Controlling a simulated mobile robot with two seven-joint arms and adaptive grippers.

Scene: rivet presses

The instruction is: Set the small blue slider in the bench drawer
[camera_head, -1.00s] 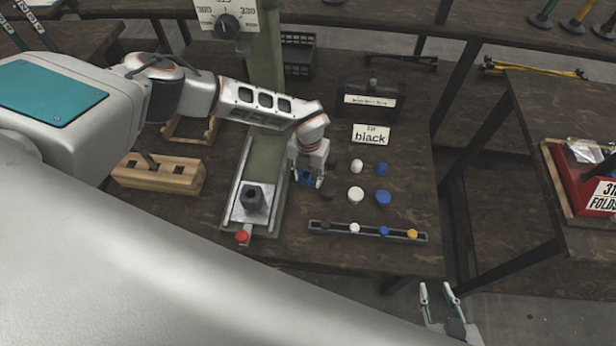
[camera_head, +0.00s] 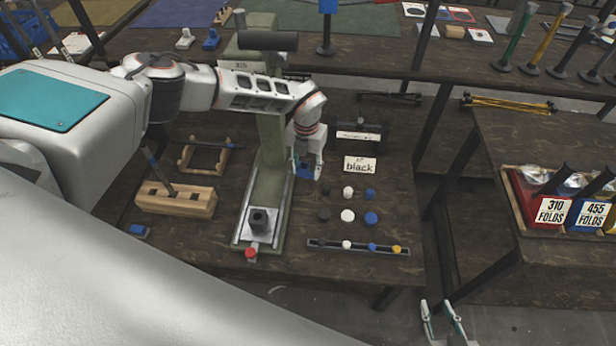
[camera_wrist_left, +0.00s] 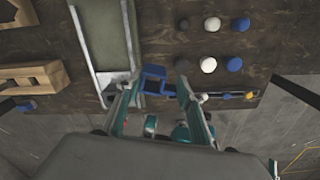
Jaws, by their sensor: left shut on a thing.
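My left gripper (camera_head: 305,172) is shut on a blue slider (camera_wrist_left: 153,78), held above the bench beside the metal rail. In the wrist view the slider sits between the two fingertips (camera_wrist_left: 157,84); the fingers hide part of it. Another small blue piece (camera_head: 139,231) lies at the bench's front left, by the wooden block; it also shows in the wrist view (camera_wrist_left: 25,106). My right gripper (camera_head: 441,310) is open and empty, low in front of the benches. I cannot make out an open bench drawer.
The press rail (camera_head: 247,232) with a dark knob stands mid-bench. A slotted wooden block (camera_head: 180,204) is left of it. Round pieces (camera_head: 347,216) and a strip of pegs (camera_head: 358,248) lie to the right. Labelled bins (camera_head: 543,213) are far right.

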